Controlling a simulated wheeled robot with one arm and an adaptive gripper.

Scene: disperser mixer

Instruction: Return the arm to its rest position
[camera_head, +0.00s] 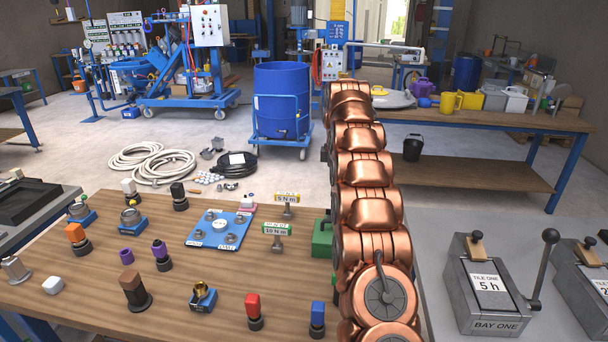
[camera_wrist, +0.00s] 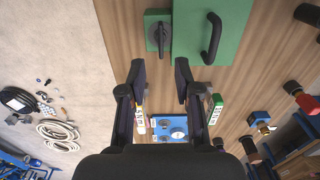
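My copper-coloured arm (camera_head: 365,190) rises through the middle of the head view, in front of the right part of the wooden bench. My gripper (camera_wrist: 160,72) shows in the wrist view with its two dark fingers apart and nothing between them. It is over the bench, with a green box with a black handle (camera_wrist: 215,45) and a smaller green part with a dark knob (camera_wrist: 158,32) beyond the fingertips. In the head view my gripper is hidden by the arm.
The wooden bench (camera_head: 130,215) carries coloured knobs, a blue plate (camera_head: 222,229) and 10 N m (camera_head: 277,230) and 5 N m tags. A green box (camera_head: 323,238) stands close beside my arm. To the right is a grey block labelled BAY ONE (camera_head: 480,300). A blue drum (camera_head: 282,100) stands behind.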

